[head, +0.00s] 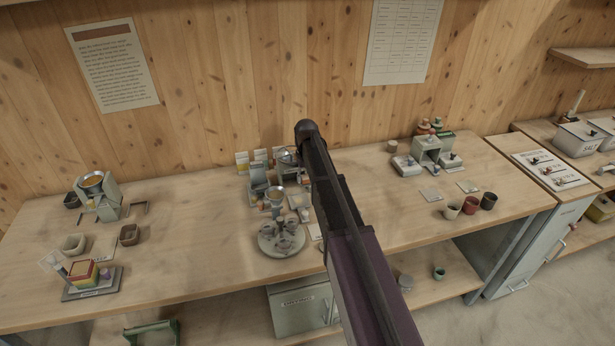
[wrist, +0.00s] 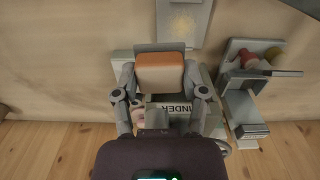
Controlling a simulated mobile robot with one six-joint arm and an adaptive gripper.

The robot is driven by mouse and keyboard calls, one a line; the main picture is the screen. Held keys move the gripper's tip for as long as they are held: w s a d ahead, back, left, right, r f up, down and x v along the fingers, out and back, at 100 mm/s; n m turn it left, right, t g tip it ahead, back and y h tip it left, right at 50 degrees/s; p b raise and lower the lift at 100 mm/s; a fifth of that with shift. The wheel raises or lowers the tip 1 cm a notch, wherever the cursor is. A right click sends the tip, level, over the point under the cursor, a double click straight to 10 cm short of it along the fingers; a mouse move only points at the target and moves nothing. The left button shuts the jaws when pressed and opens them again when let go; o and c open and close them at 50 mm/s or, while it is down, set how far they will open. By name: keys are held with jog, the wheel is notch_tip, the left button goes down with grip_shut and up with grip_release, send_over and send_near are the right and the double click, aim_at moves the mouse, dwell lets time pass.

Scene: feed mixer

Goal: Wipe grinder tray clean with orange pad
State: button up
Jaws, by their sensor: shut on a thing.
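I cannot tell whether the pad touches anything. In the head view my arm crosses the bench and hides the gripper and pad.
A grey holder (wrist: 245,95) with red and yellow rounded items stands close right of my gripper in the wrist view. In the head view a round carousel (head: 282,240) stands left of my arm, and several cups (head: 470,204) stand right.

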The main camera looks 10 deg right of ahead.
aim_at(305, 199)
notch_tip(305, 199, down, 7)
jog(key=b, duration=0.7)
jog(key=shift+a+f, duration=0.2)
jog(key=shift+a, duration=0.1)
jog(key=shift+s+a, duration=0.15)
jog(key=shift+a, duration=2.5)
jog(key=shift+d, duration=2.7)
jog(key=shift+d+r+p, duration=0.2)
jog(key=shift+r+p, duration=0.3)
jog(key=shift+r, duration=0.1)
jog(key=shift+d+r+p, duration=0.2)
jog(key=shift+r+p, duration=0.25)
jog(key=shift+r, duration=0.15)
notch_tip(305, 199, up, 5)
jog(key=p, duration=0.5)
jog(key=shift+a, duration=0.1)
jog(key=shift+f, duration=0.2)
jog(key=shift+f+b, duration=2.75)
jog(key=shift+b, duration=0.2)
